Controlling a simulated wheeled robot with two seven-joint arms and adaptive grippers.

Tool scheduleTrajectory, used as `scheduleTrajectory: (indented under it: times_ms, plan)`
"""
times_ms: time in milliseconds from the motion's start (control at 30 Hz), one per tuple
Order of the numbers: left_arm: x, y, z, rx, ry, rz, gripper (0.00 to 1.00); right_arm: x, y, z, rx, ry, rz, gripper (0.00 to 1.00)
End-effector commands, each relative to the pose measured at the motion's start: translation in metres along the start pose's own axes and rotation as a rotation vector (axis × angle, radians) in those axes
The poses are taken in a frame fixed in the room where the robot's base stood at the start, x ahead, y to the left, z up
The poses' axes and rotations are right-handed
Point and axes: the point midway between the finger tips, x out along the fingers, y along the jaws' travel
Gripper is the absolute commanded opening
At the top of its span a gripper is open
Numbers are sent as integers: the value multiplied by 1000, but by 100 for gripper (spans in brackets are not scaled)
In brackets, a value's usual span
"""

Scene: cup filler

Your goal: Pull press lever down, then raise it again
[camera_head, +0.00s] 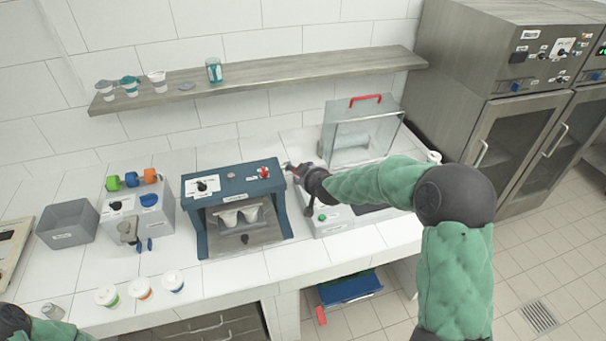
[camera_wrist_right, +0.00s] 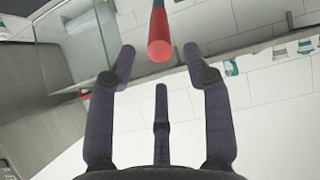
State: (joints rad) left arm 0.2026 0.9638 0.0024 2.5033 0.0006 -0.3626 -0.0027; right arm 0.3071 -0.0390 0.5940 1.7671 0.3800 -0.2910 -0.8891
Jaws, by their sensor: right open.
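The press lever shows in the right wrist view as a red-tipped bar (camera_wrist_right: 158,35), coming in from the top centre. My right gripper (camera_wrist_right: 165,72) is open, its dark fingers spread on either side of the red tip, which appears just beyond the fingertips. I cannot tell whether they touch. In the head view my right gripper (camera_head: 292,170) is beside the blue press frame (camera_head: 200,236), at its right, and largely covers the lever there. My left gripper is not in view; only part of my left arm shows at the lower left.
A clear box (camera_head: 345,140) with a red handle stands right of my right gripper. A shelf (camera_head: 260,77) with cups runs along the wall behind. Several lidded cups (camera_head: 140,289) stand at the counter front.

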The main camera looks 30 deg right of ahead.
Motion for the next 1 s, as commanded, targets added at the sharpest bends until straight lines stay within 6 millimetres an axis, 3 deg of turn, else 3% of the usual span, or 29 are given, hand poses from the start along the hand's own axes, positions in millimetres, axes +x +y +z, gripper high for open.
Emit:
scheduleTrajectory:
  times_ms: [100, 300, 900, 1000]
  plan:
    - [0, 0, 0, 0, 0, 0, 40, -18, 0, -1, 2, 2, 1, 50]
    - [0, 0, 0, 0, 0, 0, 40, -33, 0, 0, 1, 1, 1, 50]
    - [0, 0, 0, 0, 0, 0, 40, -35, 0, 0, 1, 0, 0, 50]
    - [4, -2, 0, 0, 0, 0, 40, -30, -6, 10, 4, -13, -10, 50]
